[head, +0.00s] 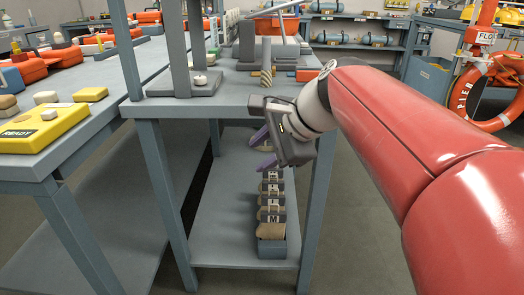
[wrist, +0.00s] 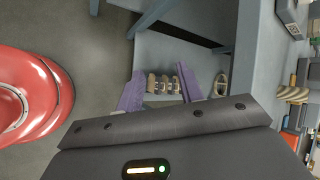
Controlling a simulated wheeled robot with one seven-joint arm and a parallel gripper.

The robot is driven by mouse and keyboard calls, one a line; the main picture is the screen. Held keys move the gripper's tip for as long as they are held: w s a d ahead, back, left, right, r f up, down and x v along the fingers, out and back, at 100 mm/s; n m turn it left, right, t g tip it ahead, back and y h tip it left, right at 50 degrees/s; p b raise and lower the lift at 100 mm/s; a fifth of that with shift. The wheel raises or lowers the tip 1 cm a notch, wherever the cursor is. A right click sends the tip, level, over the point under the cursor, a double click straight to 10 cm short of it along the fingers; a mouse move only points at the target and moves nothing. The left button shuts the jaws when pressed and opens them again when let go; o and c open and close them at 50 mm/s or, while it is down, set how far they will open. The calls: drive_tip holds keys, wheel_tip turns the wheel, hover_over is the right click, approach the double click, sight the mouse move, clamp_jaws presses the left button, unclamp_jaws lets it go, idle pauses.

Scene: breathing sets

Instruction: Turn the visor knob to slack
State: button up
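My gripper (head: 261,151) hangs beside the front edge of the grey-blue bench (head: 225,103) in the head view, over the lower shelf. In the wrist view its two purple fingers (wrist: 161,76) stand apart with nothing held between them. I cannot pick out the visor knob for certain in either view. A small pale, rounded piece (head: 200,80) sits on a grey base between two grey posts on the bench, but I cannot tell if it is a knob. No slack marking is readable.
A tray of several rolled packs marked M (head: 271,215) stands on the lower shelf (head: 222,240) below my gripper. A yellow READY case (head: 45,128) lies on the left table. An orange life ring (head: 497,92) is at the right.

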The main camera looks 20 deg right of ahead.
drive_tip(key=shift+s+d+f+n, duration=0.2)
drive_tip(key=shift+s+f+n, duration=0.25)
drive_tip(key=shift+s, duration=0.2)
drive_tip(key=shift+s+d+f+n, duration=0.2)
drive_tip(key=shift+s+f+n, duration=0.2)
drive_tip(key=shift+s, duration=0.2)
